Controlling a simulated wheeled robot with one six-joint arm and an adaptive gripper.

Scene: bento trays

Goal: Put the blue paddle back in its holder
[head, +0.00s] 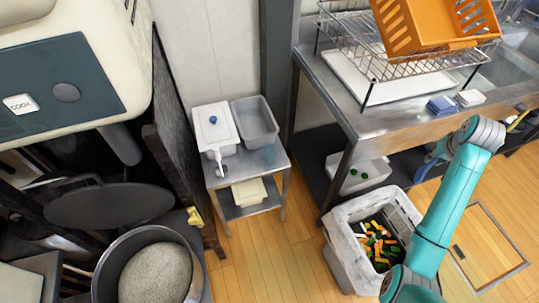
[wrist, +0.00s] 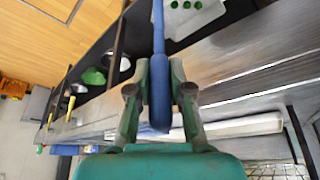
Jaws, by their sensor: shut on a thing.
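In the wrist view, a blue paddle (wrist: 158,85) runs between the two green fingers of my gripper (wrist: 155,80). The fingers are shut on its shaft, and the shaft extends up out of the frame. In the head view, my gripper is partly hidden by my teal arm at the front of the steel counter. A bit of blue, seemingly the paddle (head: 431,164), shows there beside the counter's edge. I cannot pick out its holder with certainty. A small white upright piece (head: 217,158) stands on the small steel table, but its shape is unclear.
The small steel table (head: 250,162) carries a white lidded box (head: 215,125) and a grey tub (head: 255,119). A lined bin (head: 342,238) of colourful scraps stands on the floor. The steel counter (head: 395,122) holds a dish rack and orange crate (head: 428,25). Wooden floor between is clear.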

